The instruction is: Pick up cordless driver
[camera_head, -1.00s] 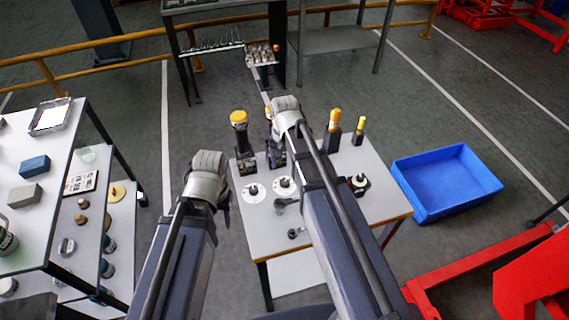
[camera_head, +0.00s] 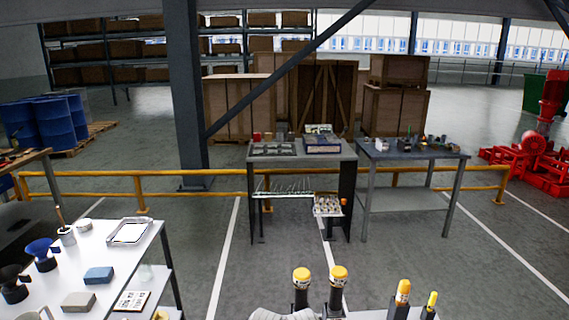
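A white table (camera_head: 120,262) with a tray (camera_head: 130,231) and blocks is at left. A yellow rail (camera_head: 90,197), a dark bench (camera_head: 270,222) and a grey table (camera_head: 410,197) stand ahead.

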